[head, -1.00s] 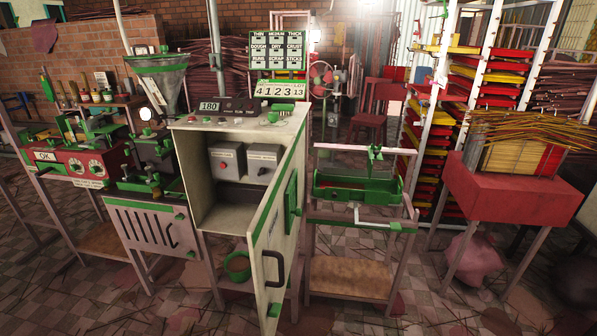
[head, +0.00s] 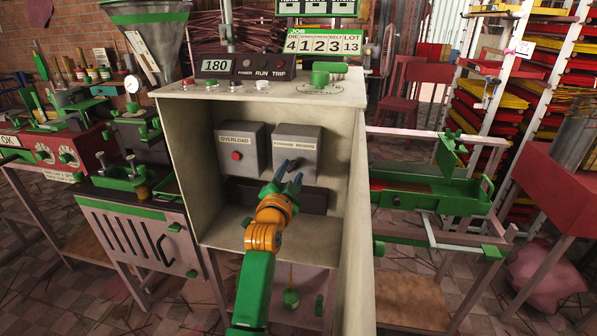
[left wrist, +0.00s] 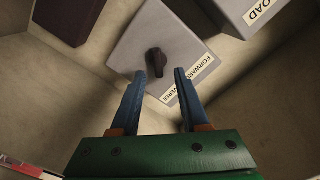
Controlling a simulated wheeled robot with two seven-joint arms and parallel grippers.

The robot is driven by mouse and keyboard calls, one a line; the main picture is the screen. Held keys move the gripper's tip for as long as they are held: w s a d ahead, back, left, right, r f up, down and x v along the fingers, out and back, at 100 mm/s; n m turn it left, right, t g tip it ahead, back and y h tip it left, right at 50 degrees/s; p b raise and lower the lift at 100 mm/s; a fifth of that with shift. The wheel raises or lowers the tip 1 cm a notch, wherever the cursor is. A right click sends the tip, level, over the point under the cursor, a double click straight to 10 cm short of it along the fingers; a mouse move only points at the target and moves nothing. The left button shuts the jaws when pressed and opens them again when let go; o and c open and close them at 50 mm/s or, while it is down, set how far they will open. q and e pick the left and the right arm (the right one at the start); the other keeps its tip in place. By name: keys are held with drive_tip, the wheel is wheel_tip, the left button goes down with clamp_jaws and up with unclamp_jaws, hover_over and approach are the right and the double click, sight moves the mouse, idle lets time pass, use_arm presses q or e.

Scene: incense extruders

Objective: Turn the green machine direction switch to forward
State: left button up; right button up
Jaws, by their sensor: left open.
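The direction switch is a grey box (head: 297,152) labelled FORWARD REVERSE inside the open cabinet. Its dark knob (left wrist: 156,62) shows in the left wrist view, just beyond the fingertips and nearer the left-hand finger. My left gripper (head: 289,178) is open, with blue fingers, in front of the lower part of the switch box. In the left wrist view the gripper (left wrist: 160,75) shows a clear gap between its fingers, with nothing held. The fingers appear apart from the knob, though contact is hard to judge. My right gripper is not in view.
The OVERLOAD box (head: 240,148) with a red button sits left of the switch. Cabinet walls (head: 190,165) enclose the space on both sides.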

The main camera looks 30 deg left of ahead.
sight(293, 167)
use_arm(q)
drive_tip(key=shift+x, duration=1.15)
drive_tip(key=shift+f, duration=0.2)
clamp_jaws()
drive_tip(key=n+p, duration=0.2)
drive_tip(key=n, duration=0.1)
drive_tip(key=shift+a+r+p, duration=0.1)
drive_tip(key=shift+r+p, duration=0.15)
drive_tip(key=shift+p, duration=0.05)
drive_tip(key=n+p, duration=0.3)
drive_tip(key=n, duration=0.2)
drive_tip(key=shift+a+n, duration=0.15)
drive_tip(key=shift+n, duration=0.15)
drive_tip(key=n+p, duration=0.1)
drive_tip(key=n, duration=0.3)
drive_tip(key=shift+a+n, duration=0.1)
drive_tip(key=shift+n, duration=0.2)
drive_tip(key=n, duration=0.2)
drive_tip(key=n+p, duration=0.1)
drive_tip(key=n, duration=0.1)
drive_tip(key=shift+s+a+f+n, duration=0.1)
drive_tip(key=shift+f+n, duration=0.05)
drive_tip(key=shift+n, duration=0.45)
